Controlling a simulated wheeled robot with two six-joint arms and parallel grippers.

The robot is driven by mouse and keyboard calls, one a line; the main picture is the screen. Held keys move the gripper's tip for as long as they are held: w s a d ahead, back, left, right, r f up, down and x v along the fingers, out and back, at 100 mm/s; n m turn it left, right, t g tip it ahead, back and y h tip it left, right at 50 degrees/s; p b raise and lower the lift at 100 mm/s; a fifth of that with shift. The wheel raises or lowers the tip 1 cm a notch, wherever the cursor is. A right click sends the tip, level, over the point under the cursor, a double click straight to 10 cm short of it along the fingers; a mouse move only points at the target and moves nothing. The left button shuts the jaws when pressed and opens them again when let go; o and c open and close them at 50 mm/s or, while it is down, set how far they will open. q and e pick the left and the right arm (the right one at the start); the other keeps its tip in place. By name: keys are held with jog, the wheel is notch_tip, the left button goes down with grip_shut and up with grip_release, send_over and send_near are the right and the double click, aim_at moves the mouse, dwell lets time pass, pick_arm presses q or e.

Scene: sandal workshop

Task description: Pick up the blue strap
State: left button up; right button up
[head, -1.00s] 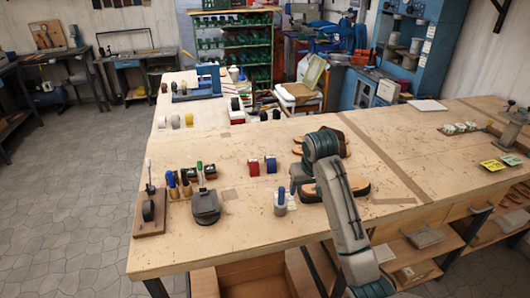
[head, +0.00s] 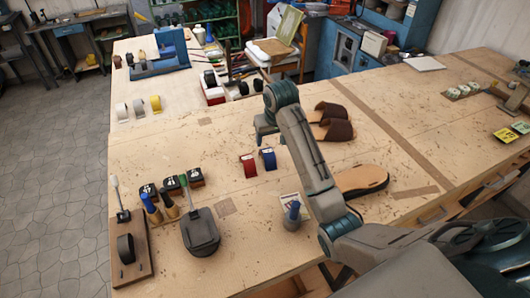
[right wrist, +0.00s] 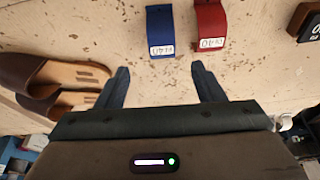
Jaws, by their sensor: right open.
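The blue strap (head: 269,158) stands as a small curved band on the workbench, with a white label on it. In the right wrist view the blue strap (right wrist: 160,27) lies ahead of the fingertips, roughly midway between their lines, with its label facing me. My right gripper (head: 267,132) is open and empty above the bench, just behind the strap in the head view. It also shows in the right wrist view (right wrist: 160,74), with a gap between it and the strap. My left gripper is not in view.
A red strap (head: 249,166) stands close beside the blue one. Brown sandals (head: 333,120) and a bare sole (head: 362,180) lie to the right. A blue-topped bottle (head: 292,215) stands nearer the front. Tools and black blocks (head: 172,186) are at left. Bare bench surrounds the straps.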

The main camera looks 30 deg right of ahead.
aim_at(268, 151)
jog(key=p+x, duration=0.3)
jog(key=x, duration=0.3)
jog(key=shift+w+a+f+p, duration=0.1)
jog(key=shift+w+f+p, duration=0.15)
jog(key=shift+p, duration=0.05)
jog(key=shift+f, duration=0.35)
jog(key=shift+w+f, duration=0.1)
jog(key=shift+f, duration=0.15)
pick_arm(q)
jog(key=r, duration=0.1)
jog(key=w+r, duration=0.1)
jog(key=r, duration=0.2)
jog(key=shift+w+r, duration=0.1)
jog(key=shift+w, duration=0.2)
pick_arm(e)
jog(key=c, duration=0.9)
